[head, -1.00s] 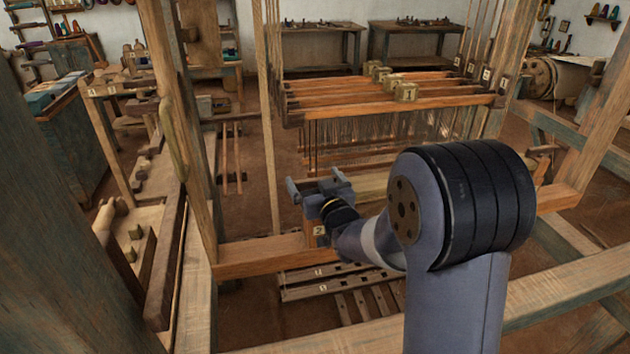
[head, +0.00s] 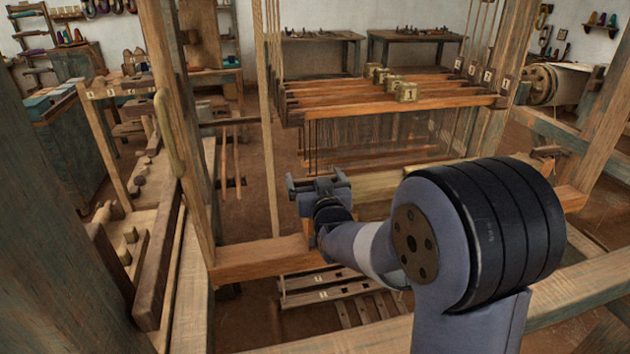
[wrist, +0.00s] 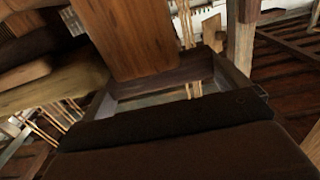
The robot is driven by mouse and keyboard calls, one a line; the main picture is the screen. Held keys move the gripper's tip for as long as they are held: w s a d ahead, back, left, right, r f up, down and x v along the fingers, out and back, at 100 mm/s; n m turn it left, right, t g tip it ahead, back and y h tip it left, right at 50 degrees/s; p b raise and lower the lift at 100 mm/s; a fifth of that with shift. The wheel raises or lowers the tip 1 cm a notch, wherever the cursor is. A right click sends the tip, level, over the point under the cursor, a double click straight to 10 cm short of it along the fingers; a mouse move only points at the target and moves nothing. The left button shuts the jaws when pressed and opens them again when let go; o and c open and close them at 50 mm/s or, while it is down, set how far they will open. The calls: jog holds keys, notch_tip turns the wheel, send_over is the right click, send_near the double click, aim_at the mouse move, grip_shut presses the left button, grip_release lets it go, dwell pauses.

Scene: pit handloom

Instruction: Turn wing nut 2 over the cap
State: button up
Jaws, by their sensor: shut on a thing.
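My gripper (head: 318,184) is in the middle of the head view, at the left part of the loom's orange front beam (head: 258,260). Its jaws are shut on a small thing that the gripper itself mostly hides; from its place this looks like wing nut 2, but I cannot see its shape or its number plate. In the wrist view a dark bar (wrist: 165,118) and a brown surface (wrist: 180,153) fill the bottom; I cannot tell what they belong to. An upright wooden board (wrist: 139,38) stands above them. I cannot make out the cap clearly.
Stacked orange harness bars (head: 350,98) with numbered blocks hang behind my gripper. A thick post (head: 177,130) stands to the left. Treadles (head: 325,285) lie below the beam. A bench (head: 315,40) stands at the back wall.

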jog(key=o, duration=0.6)
jog(key=shift+s, duration=0.1)
jog(key=s+b, duration=0.1)
jog(key=s, duration=0.2)
jog(key=s+d, duration=0.1)
jog(key=s, duration=0.3)
jog(key=s+d+b, duration=0.1)
jog(key=s, duration=0.2)
jog(key=shift+s+b, duration=0.25)
jog(key=shift+b, duration=0.05)
jog(key=w+p, duration=0.1)
jog(key=w, duration=0.2)
jog(key=w+a+p, duration=0.1)
jog(key=w, duration=0.3)
jog(key=w+a+p, duration=0.1)
jog(key=w, duration=0.2)
jog(key=shift+w, duration=0.4)
jog(key=shift+s+f, duration=0.1)
